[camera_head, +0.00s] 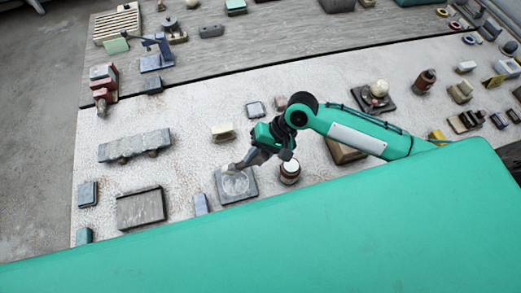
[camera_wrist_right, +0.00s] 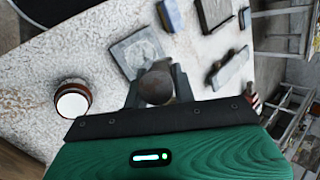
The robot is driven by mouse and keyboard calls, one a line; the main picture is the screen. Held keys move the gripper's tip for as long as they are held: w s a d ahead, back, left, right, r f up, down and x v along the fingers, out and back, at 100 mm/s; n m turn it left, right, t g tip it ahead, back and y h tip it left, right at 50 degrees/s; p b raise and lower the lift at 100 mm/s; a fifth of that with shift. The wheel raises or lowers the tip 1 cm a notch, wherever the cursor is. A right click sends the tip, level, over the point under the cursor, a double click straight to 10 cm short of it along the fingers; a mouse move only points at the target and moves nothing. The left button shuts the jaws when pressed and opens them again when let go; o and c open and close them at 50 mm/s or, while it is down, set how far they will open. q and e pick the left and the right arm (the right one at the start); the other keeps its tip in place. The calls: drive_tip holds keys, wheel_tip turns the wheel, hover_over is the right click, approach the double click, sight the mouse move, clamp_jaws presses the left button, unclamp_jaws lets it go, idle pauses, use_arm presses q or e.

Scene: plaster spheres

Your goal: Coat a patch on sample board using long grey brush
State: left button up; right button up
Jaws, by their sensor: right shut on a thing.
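The sample board (camera_head: 251,193), a grey square slab with a paler round patch on it, lies on the pale worktop. It also shows in the wrist view (camera_wrist_right: 122,55), just beyond my fingers. My right gripper (camera_head: 247,161) comes in from the right and is over the board's upper edge. In the wrist view my right gripper (camera_wrist_right: 154,92) is shut on a rounded brown-grey thing, seen end-on, which looks like the long grey brush (camera_wrist_right: 157,86). The brush's bristles are hidden or too small to make out, so I cannot tell whether they touch the board. My left gripper is out of view.
A brown jar with a white top (camera_head: 290,172) stands right of the board, close to my right wrist. A small bluish block (camera_head: 201,204) and a grey slab (camera_head: 141,207) lie to the left. A cream-topped block (camera_head: 223,132) is behind. My green body covers the front.

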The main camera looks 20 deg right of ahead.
drive_tip(key=shift+f+b, duration=0.45)
drive_tip(key=shift+f, duration=0.4)
wheel_tip(320, 180, down, 3)
drive_tip(key=b, duration=0.3)
drive_tip(key=shift+s+f, duration=0.1)
drive_tip(key=shift+f, duration=0.75)
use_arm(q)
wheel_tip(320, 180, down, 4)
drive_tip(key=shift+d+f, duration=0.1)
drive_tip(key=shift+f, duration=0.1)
use_arm(e)
drive_tip(key=shift+s, duration=0.1)
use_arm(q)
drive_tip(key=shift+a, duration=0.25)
use_arm(e)
drive_tip(key=shift+f, duration=0.2)
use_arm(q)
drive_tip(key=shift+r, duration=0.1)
use_arm(e)
drive_tip(key=shift+d, duration=0.1)
drive_tip(key=shift+c, duration=0.2)
